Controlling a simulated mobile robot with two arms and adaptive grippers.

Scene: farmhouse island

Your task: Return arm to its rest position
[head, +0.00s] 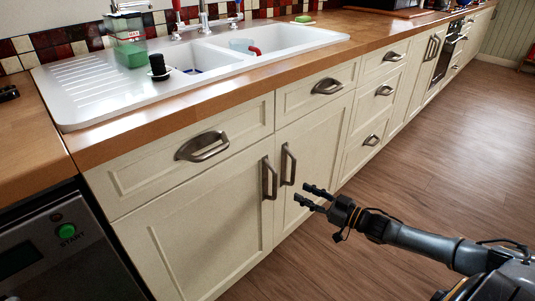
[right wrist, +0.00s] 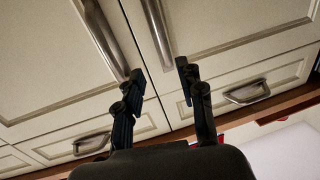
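My right gripper (head: 311,197) reaches in from the lower right of the head view, in front of the cream cabinet doors under the sink. Its two dark fingers are apart with nothing between them. In the right wrist view the gripper (right wrist: 160,82) is also open and empty, with the two vertical door handles (right wrist: 158,32) beyond its fingertips. In the head view these door handles (head: 288,164) are just left of and above the fingers. I cannot tell whether a finger touches a handle. My left gripper does not show.
The white double sink (head: 95,92) sits in the wooden counter (head: 180,125), holding a green-filled container (head: 131,54) and a black-topped item (head: 158,66). A dishwasher (head: 70,262) with a green start button is at lower left. The wooden floor (head: 430,175) at right is clear.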

